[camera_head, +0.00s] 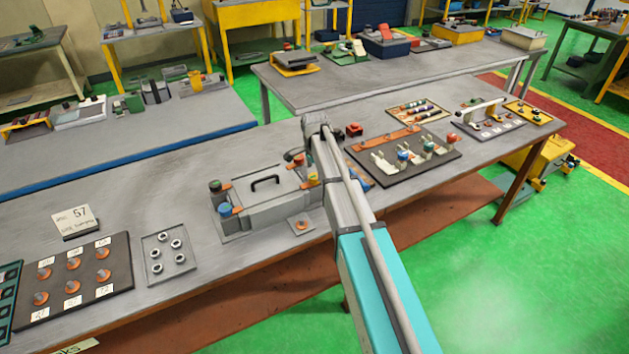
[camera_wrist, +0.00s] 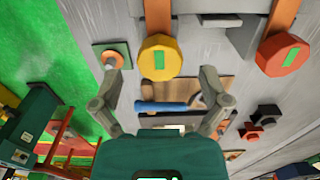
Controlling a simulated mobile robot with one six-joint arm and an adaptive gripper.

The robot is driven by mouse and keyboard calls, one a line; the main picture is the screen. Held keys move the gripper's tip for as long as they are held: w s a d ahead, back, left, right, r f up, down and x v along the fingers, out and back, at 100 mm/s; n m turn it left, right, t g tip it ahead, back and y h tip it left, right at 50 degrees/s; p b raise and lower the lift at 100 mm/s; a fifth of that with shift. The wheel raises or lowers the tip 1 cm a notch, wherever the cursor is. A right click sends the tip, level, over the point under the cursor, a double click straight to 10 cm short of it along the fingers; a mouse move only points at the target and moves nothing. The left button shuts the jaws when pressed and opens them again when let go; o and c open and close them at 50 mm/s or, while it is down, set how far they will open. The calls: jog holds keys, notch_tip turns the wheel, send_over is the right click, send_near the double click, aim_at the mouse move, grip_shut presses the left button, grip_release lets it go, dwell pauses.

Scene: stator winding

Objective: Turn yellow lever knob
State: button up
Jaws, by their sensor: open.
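The yellow lever knob (camera_wrist: 161,57) shows in the wrist view as a rounded, faceted cap with a green mark, on an orange lever. My gripper (camera_wrist: 160,78) is open and empty, with one finger on either side below the knob in the picture. Whether a finger touches it I cannot tell. In the head view the yellow knob (camera_head: 313,178) is partly hidden by my arm, at the right end of a grey box (camera_head: 265,212) with a black handle.
An orange-red knob (camera_wrist: 284,55) sits right of the yellow one in the wrist view. A blue-handled tool (camera_wrist: 165,106) lies below it. Red blocks (camera_head: 354,129) and a dark board with clamps (camera_head: 425,165) stand right of my arm. A nut plate (camera_head: 168,257) lies left.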

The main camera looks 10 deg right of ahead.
jog(key=shift+f+b, duration=0.55)
jog(key=shift+f, duration=0.25)
jog(key=c, duration=1.1)
jog(key=shift+n, duration=0.5)
jog(key=o, duration=1.1)
